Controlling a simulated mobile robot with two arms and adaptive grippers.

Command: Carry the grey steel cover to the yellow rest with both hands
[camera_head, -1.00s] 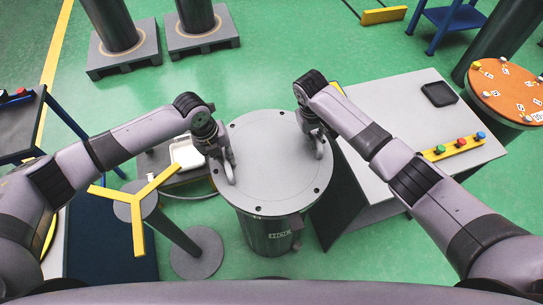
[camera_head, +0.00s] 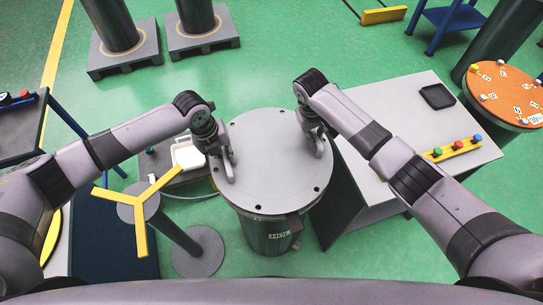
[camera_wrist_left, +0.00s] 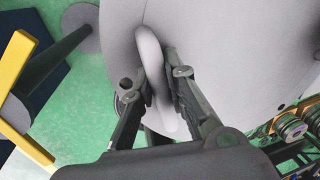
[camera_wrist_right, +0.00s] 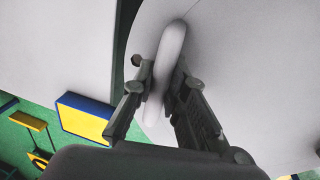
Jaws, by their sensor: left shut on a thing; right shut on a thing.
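The grey steel cover (camera_head: 270,165) is a round disc with bolt holes around its rim. It lies on top of the dark green flanged cylinder (camera_head: 270,235); I cannot tell whether there is a gap between them. My left gripper (camera_head: 226,160) is shut on the cover's left handle, a grey bar that shows in the left wrist view (camera_wrist_left: 153,75). My right gripper (camera_head: 318,138) is shut on the right handle, seen in the right wrist view (camera_wrist_right: 165,65). The yellow rest (camera_head: 142,200) is a three-armed top on a grey post, left of the cylinder, with nothing on it.
A grey table (camera_head: 395,115) with a black tray (camera_head: 437,96) and a button strip (camera_head: 455,149) stands right of the cylinder. A round orange-topped cylinder (camera_head: 510,85) is at far right. A low stand with a white device (camera_head: 187,152) sits behind the rest. Green floor is open beyond.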

